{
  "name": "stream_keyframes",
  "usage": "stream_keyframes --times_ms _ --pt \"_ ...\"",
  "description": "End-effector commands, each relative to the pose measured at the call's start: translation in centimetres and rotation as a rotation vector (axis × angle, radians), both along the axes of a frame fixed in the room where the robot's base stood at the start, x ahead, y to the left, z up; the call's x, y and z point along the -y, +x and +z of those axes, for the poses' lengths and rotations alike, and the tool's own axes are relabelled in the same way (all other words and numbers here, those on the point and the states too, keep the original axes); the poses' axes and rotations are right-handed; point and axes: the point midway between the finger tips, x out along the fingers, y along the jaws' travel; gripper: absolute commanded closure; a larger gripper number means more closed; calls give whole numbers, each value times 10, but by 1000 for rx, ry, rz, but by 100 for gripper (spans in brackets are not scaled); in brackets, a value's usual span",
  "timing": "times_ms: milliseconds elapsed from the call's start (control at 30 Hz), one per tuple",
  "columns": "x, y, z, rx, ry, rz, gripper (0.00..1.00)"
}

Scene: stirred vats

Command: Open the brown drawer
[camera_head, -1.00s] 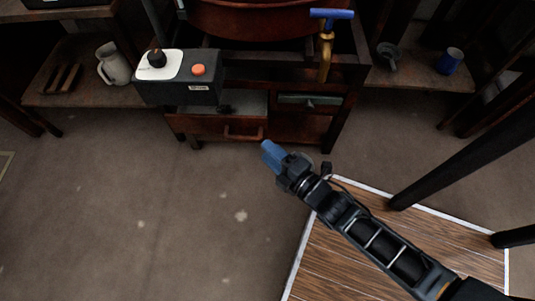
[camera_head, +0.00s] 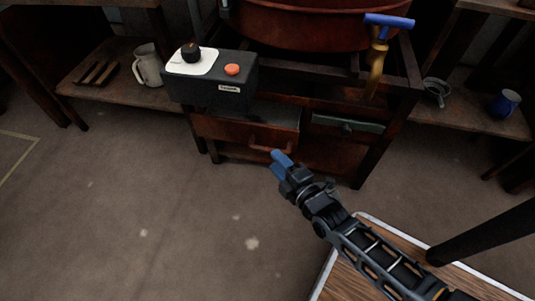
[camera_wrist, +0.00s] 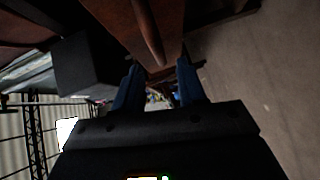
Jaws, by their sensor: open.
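The brown drawer (camera_head: 228,131) is on the lower left of the dark wooden stand, below the black control box. Its front has a curved handle (camera_head: 270,146), which also shows in the wrist view as a long brown bar (camera_wrist: 149,32). My gripper (camera_head: 281,163) has blue fingers and is just in front of the handle's right end in the head view. In the wrist view the fingers (camera_wrist: 158,84) are apart, with the bar's near end by the gap between them. I cannot tell whether they touch it.
A black control box (camera_head: 212,97) with a red button (camera_head: 232,69) stands above the drawer. A green drawer (camera_head: 347,123) is to the right. A gold tap (camera_head: 376,65) with a blue handle is above it. A mug (camera_head: 147,66) and blue cup (camera_head: 503,103) sit on side shelves. The floor in front is clear.

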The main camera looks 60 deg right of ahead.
Motion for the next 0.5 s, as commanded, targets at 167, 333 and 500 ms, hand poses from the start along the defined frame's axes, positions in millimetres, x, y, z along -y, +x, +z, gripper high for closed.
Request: stream_keyframes --times_ms 167,333,500 --pt "12 28 -6 3 0 0 59" --pt "20 45 -9 0 0 0 59" --pt "24 53 -8 0 0 0 59"
